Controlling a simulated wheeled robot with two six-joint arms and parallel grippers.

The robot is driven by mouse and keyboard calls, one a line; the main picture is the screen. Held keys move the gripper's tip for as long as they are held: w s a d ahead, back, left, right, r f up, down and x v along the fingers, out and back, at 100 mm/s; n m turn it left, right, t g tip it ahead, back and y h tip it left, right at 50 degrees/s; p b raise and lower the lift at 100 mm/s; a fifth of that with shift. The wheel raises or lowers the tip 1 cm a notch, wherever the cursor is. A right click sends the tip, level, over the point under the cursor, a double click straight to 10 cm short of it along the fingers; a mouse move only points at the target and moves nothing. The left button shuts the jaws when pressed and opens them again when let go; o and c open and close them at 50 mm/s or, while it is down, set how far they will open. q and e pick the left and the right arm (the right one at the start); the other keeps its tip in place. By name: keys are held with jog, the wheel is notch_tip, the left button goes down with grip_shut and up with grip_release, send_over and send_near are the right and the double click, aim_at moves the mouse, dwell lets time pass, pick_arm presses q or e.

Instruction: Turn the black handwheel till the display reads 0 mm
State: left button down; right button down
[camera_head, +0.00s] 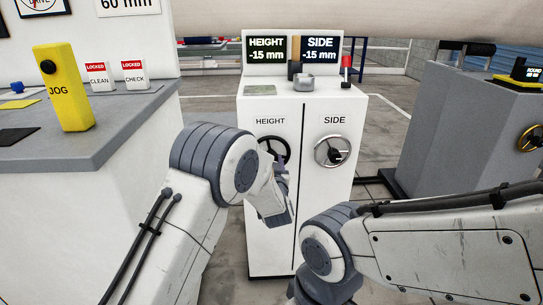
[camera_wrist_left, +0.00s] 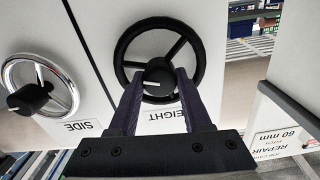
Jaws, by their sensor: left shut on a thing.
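The black handwheel (camera_head: 273,147) is on the white cabinet front under the HEIGHT label. It also shows in the left wrist view (camera_wrist_left: 124,40), with its black knob (camera_wrist_left: 157,76) between my left fingers. My left gripper (camera_wrist_left: 158,88) is shut on that knob. In the head view my left arm covers the lower part of the wheel. The HEIGHT display (camera_head: 266,50) on top of the cabinet reads -15 mm. My right arm shows at the lower right of the head view, but its gripper is hidden.
A silver handwheel (camera_head: 333,151) under SIDE is right of the black one. The SIDE display (camera_head: 321,50) also reads -15 mm. A grey counter (camera_head: 100,128) with a yellow JOG box (camera_head: 62,90) is at left. A grey machine (camera_head: 450,125) stands at right.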

pick_arm(q)
jog(key=m+p, duration=0.3)
jog(key=m, duration=0.1)
jog(key=shift+r+m, duration=0.15)
jog(key=shift+m, duration=0.25)
jog(key=shift+d+f+m+p, duration=0.15)
jog(key=shift+m+p, duration=2)
jog(key=shift+m, duration=1.7)
jog(key=shift+f+m+p, duration=0.15)
jog(key=shift+m+p, duration=2)
jog(key=shift+m, duration=1.7)
jog(key=shift+c, duration=1.7)
grip_release()
jog(key=shift+s, duration=0.15)
